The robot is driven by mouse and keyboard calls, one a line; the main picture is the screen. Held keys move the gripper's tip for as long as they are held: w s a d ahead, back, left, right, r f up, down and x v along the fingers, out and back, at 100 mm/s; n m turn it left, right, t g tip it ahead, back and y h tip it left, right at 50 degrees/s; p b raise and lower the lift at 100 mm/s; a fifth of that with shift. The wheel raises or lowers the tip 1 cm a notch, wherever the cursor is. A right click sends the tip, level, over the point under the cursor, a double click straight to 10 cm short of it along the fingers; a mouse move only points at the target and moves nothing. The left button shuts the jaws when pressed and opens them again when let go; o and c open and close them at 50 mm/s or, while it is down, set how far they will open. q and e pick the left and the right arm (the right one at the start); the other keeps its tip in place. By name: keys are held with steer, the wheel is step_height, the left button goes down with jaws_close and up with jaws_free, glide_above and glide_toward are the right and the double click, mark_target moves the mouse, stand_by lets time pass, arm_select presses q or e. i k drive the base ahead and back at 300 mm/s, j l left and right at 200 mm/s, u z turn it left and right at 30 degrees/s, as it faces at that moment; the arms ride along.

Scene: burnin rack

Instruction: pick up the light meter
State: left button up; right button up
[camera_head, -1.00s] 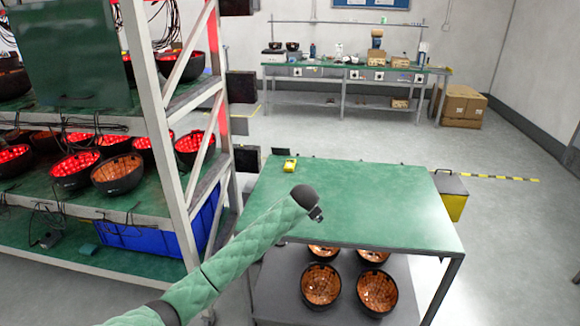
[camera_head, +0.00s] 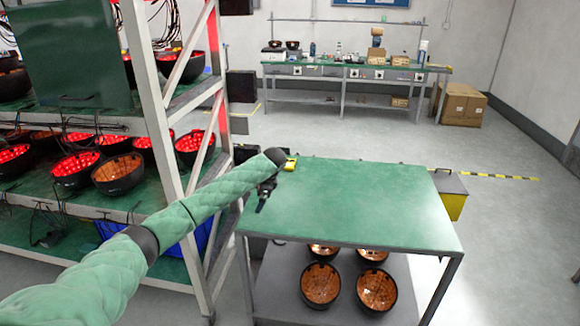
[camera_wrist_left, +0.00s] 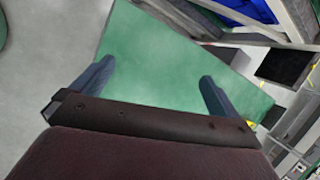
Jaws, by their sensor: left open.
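The light meter (camera_head: 291,162), a small yellow device, lies on the green top of the cart (camera_head: 370,205) near its back left corner. My left wrist partly covers it in the head view. In the left wrist view a small yellow patch (camera_wrist_left: 252,125) shows at the right, partly behind my gripper, and may be the meter. My left gripper (camera_head: 262,203) is above the left edge of the cart, in front of the meter and apart from it. In the left wrist view its two fingers (camera_wrist_left: 155,75) are spread, with only green surface between them. My right gripper is not in view.
A white-framed rack (camera_head: 160,130) with red-lit bowls stands close on the left. Several copper-lined bowls (camera_head: 321,285) sit on the cart's lower shelf. A yellow and black box (camera_head: 452,195) is at the cart's right. The rest of the cart top is clear.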

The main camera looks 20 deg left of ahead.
mark_target(291, 162)
steer(key=i, duration=1.5)
